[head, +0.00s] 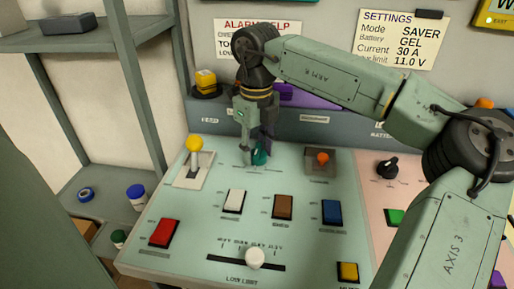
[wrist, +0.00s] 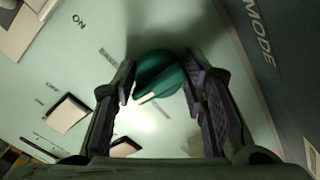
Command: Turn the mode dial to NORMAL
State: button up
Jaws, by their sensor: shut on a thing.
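The mode dial (wrist: 160,78) is a dark green knob with a pale pointer mark, set in the pale green panel. In the head view the dial (head: 260,156) shows only partly beside my gripper (head: 253,158), which reaches down to it from above. In the wrist view my gripper (wrist: 165,90) has one padded finger on each side of the dial and is shut on it. The pointer mark lies toward the lower left there. A MODE label (wrist: 261,32) is on the darker upright face nearby.
A lever with a yellow knob (head: 194,144) stands left of the dial, and an orange-tipped switch (head: 322,158) stands right. Several rocker switches and a white slider knob (head: 255,258) are nearer. The settings note (head: 400,38) reads Mode SAVER.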

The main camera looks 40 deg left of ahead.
aim_at(256, 148)
jog(key=shift+s+f+n, duration=0.1)
jog(key=shift+s+n, duration=0.1)
jog(key=shift+n, duration=0.2)
jog(key=o, duration=1.1)
jog(key=shift+o, duration=0.2)
jog(key=shift+w, duration=0.1)
notch_tip(256, 148, up, 12)
dwell(0.3)
